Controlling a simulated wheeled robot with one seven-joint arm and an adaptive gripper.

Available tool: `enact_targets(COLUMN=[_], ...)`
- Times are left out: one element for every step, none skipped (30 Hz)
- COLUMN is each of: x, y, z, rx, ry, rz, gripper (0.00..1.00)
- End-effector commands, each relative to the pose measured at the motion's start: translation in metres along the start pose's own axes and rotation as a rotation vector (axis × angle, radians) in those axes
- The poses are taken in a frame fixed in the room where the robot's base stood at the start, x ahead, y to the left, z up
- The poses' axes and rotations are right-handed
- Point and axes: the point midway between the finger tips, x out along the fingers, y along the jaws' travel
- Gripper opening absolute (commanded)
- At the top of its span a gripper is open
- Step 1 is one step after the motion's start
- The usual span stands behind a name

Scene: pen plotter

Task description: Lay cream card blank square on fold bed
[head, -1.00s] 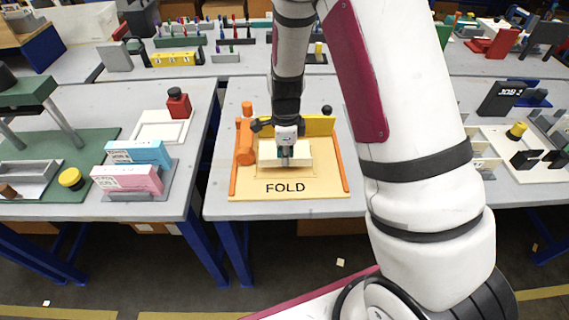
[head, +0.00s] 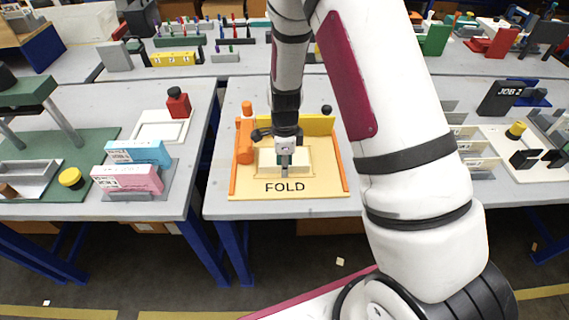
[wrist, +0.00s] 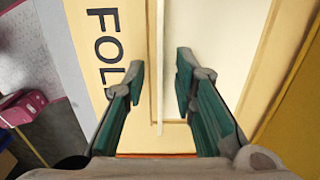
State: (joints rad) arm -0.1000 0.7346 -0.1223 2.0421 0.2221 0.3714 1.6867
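The cream card blank (head: 303,161) lies low over the pale yellow fold bed (head: 325,188), behind the FOLD lettering. In the wrist view the card's pale face (wrist: 225,45) fills the area at upper right. A thin pale edge (wrist: 160,70) runs between my fingers, with a gap on each side. My gripper (head: 286,158) is over the middle of the card, pointing down. Its two teal fingers (wrist: 161,78) are spread and hold nothing. Whether the card is fully flat and square to the bed is hard to tell, as my gripper covers its middle.
An orange rail (head: 234,175) with an orange cylinder post bounds the bed's left side, another orange rail (head: 342,165) its right. A yellow wall (head: 318,125) stands behind. Pink (head: 127,180) and blue boxes stand on the left table. The bed's front strip is clear.

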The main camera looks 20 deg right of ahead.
Motion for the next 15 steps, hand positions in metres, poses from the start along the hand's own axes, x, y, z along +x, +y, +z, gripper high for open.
enact_targets(x=[0.000, 0.000, 0.000, 0.000, 0.000, -0.001, -0.003, -0.004, -0.007, -0.011, -0.015, -0.021, -0.026, -0.032, -0.041], y=[0.000, 0.000, 0.000, 0.000, 0.000, 0.000, 0.000, 0.000, 0.000, 0.000, -0.001, -0.001, -0.001, -0.001, -0.001], z=[0.000, 0.000, 0.000, 0.000, 0.000, 0.000, 0.000, 0.000, 0.000, 0.001, 0.001, 0.001, 0.000, 0.001, 0.001], rx=[0.000, 0.000, 0.000, 0.000, 0.000, 0.000, 0.000, 0.000, 0.000, -0.001, -0.001, -0.001, 0.000, 0.000, -0.001], ry=[0.000, 0.000, 0.000, 0.000, 0.000, 0.000, 0.000, 0.000, 0.000, 0.000, -0.001, -0.001, -0.001, -0.002, -0.001], rz=[0.000, 0.000, 0.000, 0.000, 0.000, 0.000, 0.000, 0.000, -0.001, -0.001, -0.002, -0.004, -0.003, -0.005, -0.004], gripper=[0.25, 0.25, 0.25, 0.25, 0.25, 0.25, 0.25, 0.25, 0.25, 0.25, 0.25, 0.25, 0.25, 0.25, 0.25])
